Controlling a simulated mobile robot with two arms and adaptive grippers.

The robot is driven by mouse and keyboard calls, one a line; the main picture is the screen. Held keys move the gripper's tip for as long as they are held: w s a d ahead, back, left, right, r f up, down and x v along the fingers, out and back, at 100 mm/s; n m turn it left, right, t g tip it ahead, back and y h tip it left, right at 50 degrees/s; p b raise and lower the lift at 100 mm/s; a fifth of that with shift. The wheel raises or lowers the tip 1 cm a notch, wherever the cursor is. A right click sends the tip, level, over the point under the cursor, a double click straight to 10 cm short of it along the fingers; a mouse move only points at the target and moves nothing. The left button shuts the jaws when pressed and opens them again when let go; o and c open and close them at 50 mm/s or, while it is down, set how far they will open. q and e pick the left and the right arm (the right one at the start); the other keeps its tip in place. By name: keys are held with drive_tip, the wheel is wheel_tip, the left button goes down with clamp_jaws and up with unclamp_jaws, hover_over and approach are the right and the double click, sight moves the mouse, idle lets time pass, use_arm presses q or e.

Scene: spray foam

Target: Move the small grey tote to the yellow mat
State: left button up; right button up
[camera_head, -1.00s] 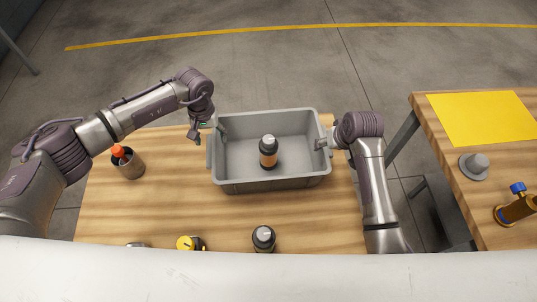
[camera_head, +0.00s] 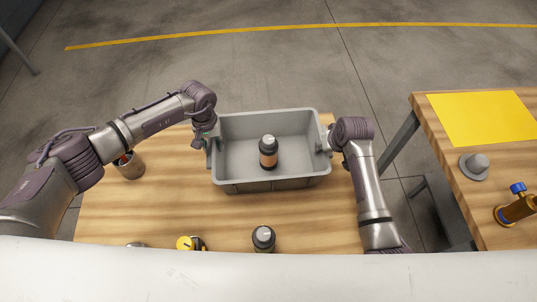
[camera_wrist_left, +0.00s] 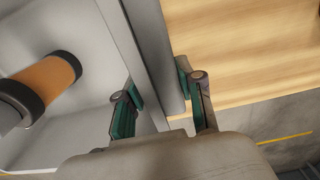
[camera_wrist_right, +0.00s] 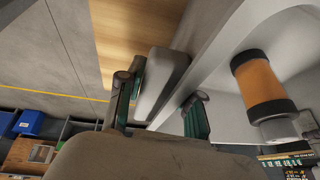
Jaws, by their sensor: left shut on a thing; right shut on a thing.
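The small grey tote (camera_head: 268,184) stands on the near wooden table, with a black bottle with an orange band (camera_head: 268,158) upright inside. The yellow mat (camera_head: 482,117) lies flat on the right-hand table. My left gripper (camera_head: 212,142) is shut on the tote's left wall; the left wrist view shows the wall between its fingers (camera_wrist_left: 160,92). My right gripper (camera_head: 328,142) is shut on the tote's right side, with the rim between its fingers (camera_wrist_right: 160,98) in the right wrist view. The tote appears to rest level on the table.
A metal cup (camera_head: 130,168) is partly behind my left arm. A dark bottle (camera_head: 264,239) and a yellow-black tape measure (camera_head: 190,243) stand at the near edge. A grey knob-like piece (camera_head: 474,165) and a blue-topped brass item (camera_head: 516,207) lie near the mat. A gap separates the tables.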

use_arm(q)
clamp_jaws()
use_arm(e)
clamp_jaws()
use_arm(q)
drive_tip(key=shift+r, duration=0.15)
use_arm(e)
drive_tip(key=shift+r, duration=0.1)
